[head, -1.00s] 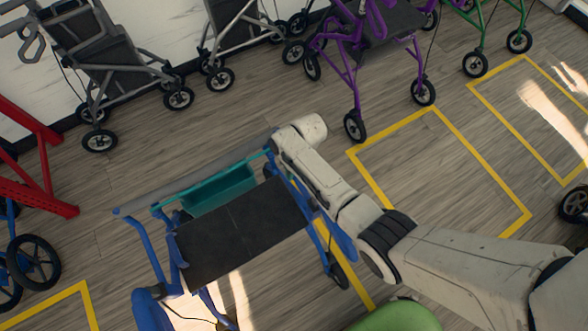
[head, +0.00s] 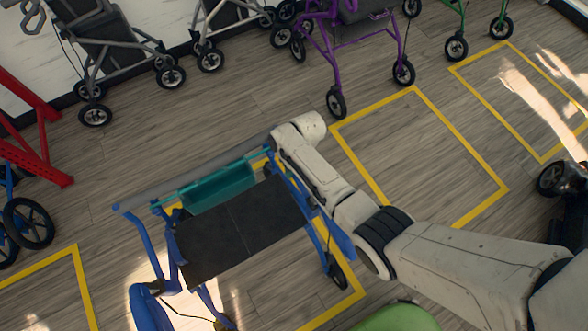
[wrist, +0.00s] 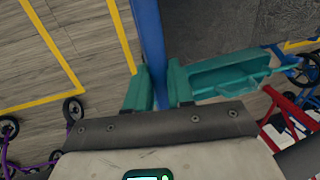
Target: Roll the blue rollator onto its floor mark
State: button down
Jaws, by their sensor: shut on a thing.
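The blue rollator (head: 240,228) has a dark seat, a teal basket (head: 217,190) and a grey bar along its far side. It stands upright near the lower middle of the head view, over a yellow floor outline (head: 345,305) that it partly hides. Its right wheel is close to that outline's right line; its other wheels are mostly hidden. In the wrist view, the teal fingers of my gripper (wrist: 160,90) are shut on a blue frame tube (wrist: 150,40) of the rollator. In the head view my arm hides the grip.
Empty yellow outlines (head: 458,135) lie to the right. A purple rollator (head: 350,35), grey rollators (head: 105,45) and a green one stand along the back. A red frame (head: 35,130) and another blue-framed wheeled thing (head: 28,222) are at left. A green rounded surface (head: 400,318) is at the bottom.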

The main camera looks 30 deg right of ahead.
jog(key=shift+s, duration=0.15)
jog(key=c, duration=1)
grip_release()
notch_tip(320, 180, up, 11)
jog(key=d+p, duration=0.1)
jog(key=d, duration=0.1)
jog(key=shift+f, duration=0.2)
jog(key=shift+d, duration=0.1)
